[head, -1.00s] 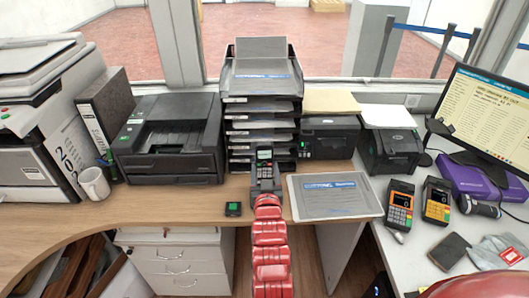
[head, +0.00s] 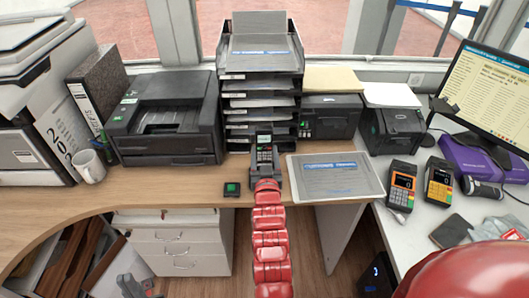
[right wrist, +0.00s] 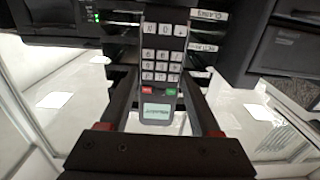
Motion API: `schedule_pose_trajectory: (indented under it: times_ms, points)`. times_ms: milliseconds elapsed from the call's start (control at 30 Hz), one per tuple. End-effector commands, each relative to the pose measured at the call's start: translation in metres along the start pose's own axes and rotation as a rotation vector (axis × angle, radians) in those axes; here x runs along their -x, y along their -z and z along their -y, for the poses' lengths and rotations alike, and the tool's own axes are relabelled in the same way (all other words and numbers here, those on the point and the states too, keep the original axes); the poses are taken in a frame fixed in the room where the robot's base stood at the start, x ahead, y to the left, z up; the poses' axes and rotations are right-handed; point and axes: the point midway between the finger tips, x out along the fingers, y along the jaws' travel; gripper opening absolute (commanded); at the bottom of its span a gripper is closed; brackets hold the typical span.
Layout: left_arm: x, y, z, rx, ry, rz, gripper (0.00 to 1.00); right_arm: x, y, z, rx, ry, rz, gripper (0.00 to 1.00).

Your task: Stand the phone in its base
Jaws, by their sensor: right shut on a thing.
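The phone (head: 264,155) is a dark handset with a pale keypad and a small screen. My right gripper (head: 265,176) is shut on it, at the desk's edge in front of the paper tray stack. In the right wrist view the phone (right wrist: 162,60) lies between the two dark fingers, its lit screen near the palm and keypad beyond. A small black block with a green face (head: 231,189) sits on the desk left of the phone; I cannot tell whether it is the base. My left gripper (head: 139,287) is low at the bottom left, partly cut off; its jaws are unclear.
A paper tray stack (head: 262,90) stands behind the phone. A printer (head: 165,115) and a white mug (head: 90,166) are to the left. A flat tray with a sheet (head: 335,177) lies just right of the phone. Card terminals (head: 401,187) stand farther right. Desk left of the block is clear.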

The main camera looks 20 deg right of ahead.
Motion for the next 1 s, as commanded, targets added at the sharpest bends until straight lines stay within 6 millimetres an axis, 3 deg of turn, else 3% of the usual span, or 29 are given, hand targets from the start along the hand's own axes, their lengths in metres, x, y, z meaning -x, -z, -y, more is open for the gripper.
schedule_pose_trajectory:
  times_ms: [1000]
  points:
    - [0.0077,-0.0013,-0.0004,0.000,0.000,0.000,0.00,0.0004,-0.0061,0.0001,0.000,0.000,-0.002,0.00]
